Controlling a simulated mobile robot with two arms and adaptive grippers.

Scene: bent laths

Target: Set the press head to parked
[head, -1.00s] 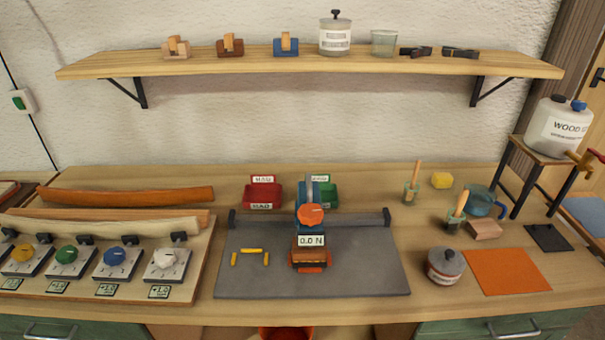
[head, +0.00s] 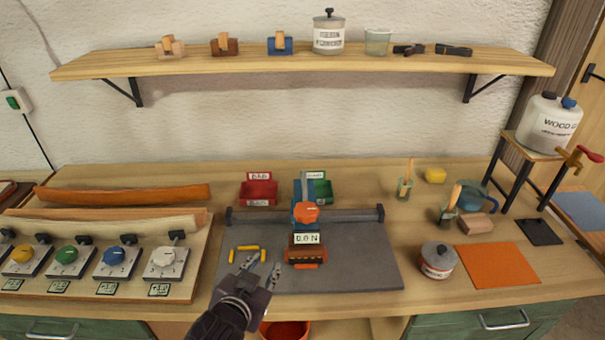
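The press stands on a grey plate (head: 350,268) in the middle of the bench. Its head has an orange knob (head: 306,212) on a blue body, with a display (head: 307,239) that seems to read 0.0 N. Below the display is a brown and orange block (head: 305,256), close under the head; I cannot tell whether they touch. My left gripper (head: 262,268) is over the plate's front left part, left of and nearer than the press. Its fingers are spread apart with nothing between them. My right gripper is not in view.
Small yellow pieces (head: 247,248) lie on the plate just beyond my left gripper. A red bin (head: 259,192) and a green bin (head: 320,190) stand behind the press. A board with several knobs (head: 195,287) is at left. A grey-lidded jar (head: 438,261) and orange mat (head: 497,265) are at right.

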